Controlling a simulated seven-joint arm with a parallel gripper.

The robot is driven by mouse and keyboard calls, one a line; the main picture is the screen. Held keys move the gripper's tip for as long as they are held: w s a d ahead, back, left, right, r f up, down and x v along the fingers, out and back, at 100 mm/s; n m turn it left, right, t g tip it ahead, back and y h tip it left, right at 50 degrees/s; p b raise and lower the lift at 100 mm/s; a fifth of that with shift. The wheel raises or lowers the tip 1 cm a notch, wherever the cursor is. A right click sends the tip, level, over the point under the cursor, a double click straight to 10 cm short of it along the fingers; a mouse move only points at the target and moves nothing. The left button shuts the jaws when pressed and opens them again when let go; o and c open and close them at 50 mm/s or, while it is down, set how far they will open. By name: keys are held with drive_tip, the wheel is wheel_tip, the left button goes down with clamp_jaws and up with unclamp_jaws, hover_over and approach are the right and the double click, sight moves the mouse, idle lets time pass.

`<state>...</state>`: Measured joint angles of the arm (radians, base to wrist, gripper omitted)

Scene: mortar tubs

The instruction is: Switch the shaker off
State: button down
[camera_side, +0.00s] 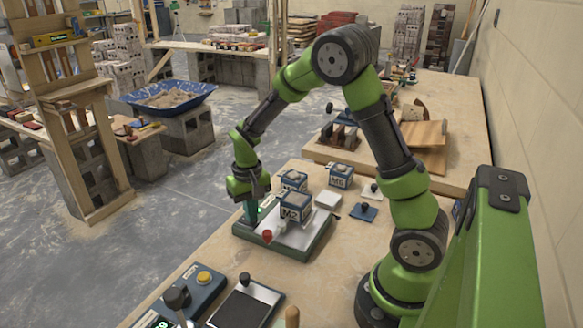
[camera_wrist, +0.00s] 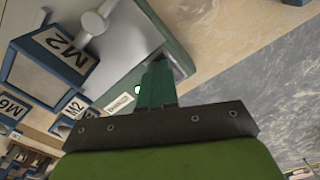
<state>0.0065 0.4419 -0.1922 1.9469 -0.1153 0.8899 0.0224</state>
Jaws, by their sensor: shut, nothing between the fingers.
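The shaker (camera_side: 313,244) is a low green base with a pale metal top plate, on the near table. A blue tub labelled M2 (camera_side: 294,207) stands on it, and the tub also shows large in the wrist view (camera_wrist: 52,58). My gripper (camera_side: 251,217) is shut and empty, pointing down at the shaker's left end. In the wrist view its fingertips (camera_wrist: 157,68) are over the green edge (camera_wrist: 168,28), beside a lit green lamp (camera_wrist: 138,90) and a small white label (camera_wrist: 119,103). Whether the fingertips touch the shaker, and any switch beneath them, I cannot tell.
A red knob (camera_side: 267,236) is at the shaker's front. Behind stand more blue tubs, one marked M6 (camera_side: 341,175). A white square (camera_side: 328,200) and a blue plate (camera_side: 363,212) lie to the right. A blue device with a yellow button (camera_side: 204,279) sits in front.

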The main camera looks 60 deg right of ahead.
drive_tip(key=shift+f, duration=0.35)
drive_tip(key=shift+r, duration=3.5)
drive_tip(key=shift+s+a+f, duration=0.25)
drive_tip(key=shift+s+f, duration=0.05)
drive_tip(key=shift+s, duration=0.05)
drive_tip(key=s+a+r+n+t+y, duration=0.2)
drive_tip(key=s+a+r+t, duration=0.5)
drive_tip(key=s+r, duration=0.6)
drive_tip(key=shift+s+a+r, duration=0.4)
drive_tip(key=shift+s+a, duration=0.2)
drive_tip(key=shift+a, duration=0.55)
